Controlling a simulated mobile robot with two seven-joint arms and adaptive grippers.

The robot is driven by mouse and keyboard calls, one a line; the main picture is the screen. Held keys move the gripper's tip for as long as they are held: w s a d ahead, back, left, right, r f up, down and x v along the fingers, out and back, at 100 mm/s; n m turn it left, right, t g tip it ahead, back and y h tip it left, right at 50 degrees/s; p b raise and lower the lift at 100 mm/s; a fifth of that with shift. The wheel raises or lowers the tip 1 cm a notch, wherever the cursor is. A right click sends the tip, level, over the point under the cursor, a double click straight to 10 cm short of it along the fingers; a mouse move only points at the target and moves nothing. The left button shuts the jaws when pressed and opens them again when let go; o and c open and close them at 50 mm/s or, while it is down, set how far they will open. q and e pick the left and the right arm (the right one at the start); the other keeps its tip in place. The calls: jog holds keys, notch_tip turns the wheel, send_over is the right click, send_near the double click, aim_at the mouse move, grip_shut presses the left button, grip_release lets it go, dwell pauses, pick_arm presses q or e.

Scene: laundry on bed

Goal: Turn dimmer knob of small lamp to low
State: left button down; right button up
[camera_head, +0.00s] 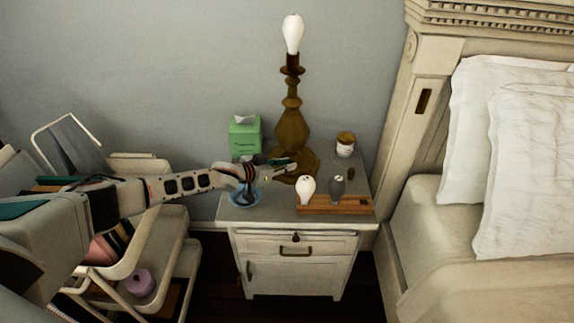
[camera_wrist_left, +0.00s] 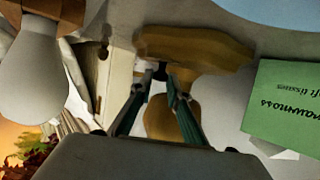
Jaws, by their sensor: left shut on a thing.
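The small lamp (camera_head: 292,125) has a turned brass-brown body and a bare white bulb (camera_head: 293,33) on top. It stands upright at the back of the nightstand (camera_head: 300,213). My left gripper (camera_head: 291,166) reaches in from the left to the front of the lamp's base. In the left wrist view the brown lamp base (camera_wrist_left: 195,47) shows just beyond the fingers. The fingers (camera_wrist_left: 168,82) close in on a small dark dimmer knob (camera_wrist_left: 159,72) at the base, mostly hidden between the tips. Which way the knob is turned cannot be seen. My right gripper is out of view.
A green tissue box (camera_head: 245,135) stands left of the lamp, a small jar (camera_head: 345,144) right of it. A blue dish (camera_head: 244,197) sits under my forearm. A cart (camera_head: 165,235) stands left.

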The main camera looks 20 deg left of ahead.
pick_arm(q)
jog(key=shift+w+a+f+m+g+h+b, duration=0.15)
jog(key=shift+a+m+g+h+b, duration=0.1)
jog(key=shift+m+g+h+b, duration=0.2)
jog(key=m+g+h+b, duration=0.1)
jog(key=b, duration=0.1)
jog(key=m+g+h+b, duration=0.1)
jog(key=m+b, duration=0.1)
jog(key=shift+w+a+f+h+b, duration=0.15)
jog(key=shift+a+f+h+b, duration=0.1)
jog(key=shift+f+b, duration=0.15)
jog(key=m+g+h+b, duration=0.1)
jog(key=g+b, duration=0.1)
jog(key=b, duration=0.1)
jog(key=shift+w+f+m, duration=0.1)
jog(key=shift+f+m, duration=0.05)
jog(key=shift+m, duration=0.2)
jog(key=shift+m+g+h+b, duration=0.4)
jog(key=shift+m+g+b, duration=0.1)
jog(key=shift+b, duration=0.4)
jog(key=shift+w+r+b, duration=0.1)
jog(key=shift+r+b, duration=0.25)
jog(key=shift+r+m+g, duration=0.25)
jog(key=shift+m+g, duration=0.1)
jog(key=shift+m, duration=0.05)
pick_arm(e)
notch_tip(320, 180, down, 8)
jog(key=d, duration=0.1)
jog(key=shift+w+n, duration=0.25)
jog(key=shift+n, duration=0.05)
